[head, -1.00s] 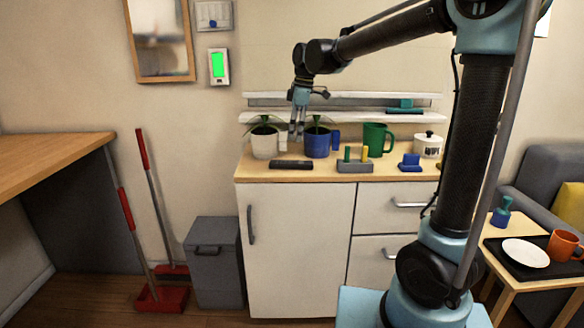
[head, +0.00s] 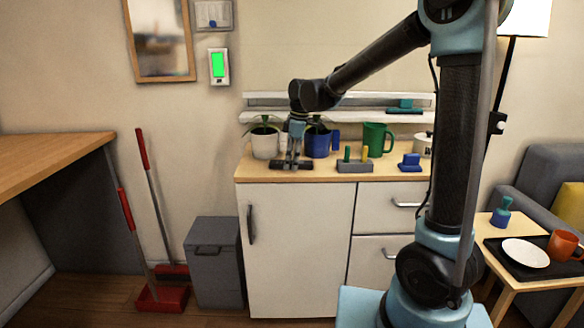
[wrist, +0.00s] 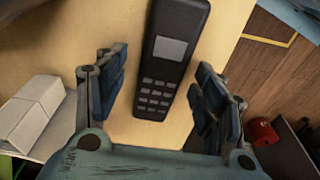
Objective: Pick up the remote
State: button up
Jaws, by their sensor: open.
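The remote (head: 278,165) is a dark bar lying on the wooden top of the white cabinet (head: 295,240), near its front left edge. In the wrist view the remote (wrist: 168,60) shows a grey screen and rows of keys. My gripper (head: 291,160) points down at the remote from above. In the wrist view my gripper (wrist: 163,95) is open, with one finger on each side of the remote and a gap on both sides. Part of the remote is hidden behind the fingers in the head view.
A grey block with pegs (head: 354,166), a green mug (head: 378,140) and a blue item (head: 410,163) stand to the right. White shelves (head: 350,117) run along the wall behind.

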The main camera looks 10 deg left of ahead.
jog(key=shift+c, duration=0.5)
jog(key=c, duration=1.1)
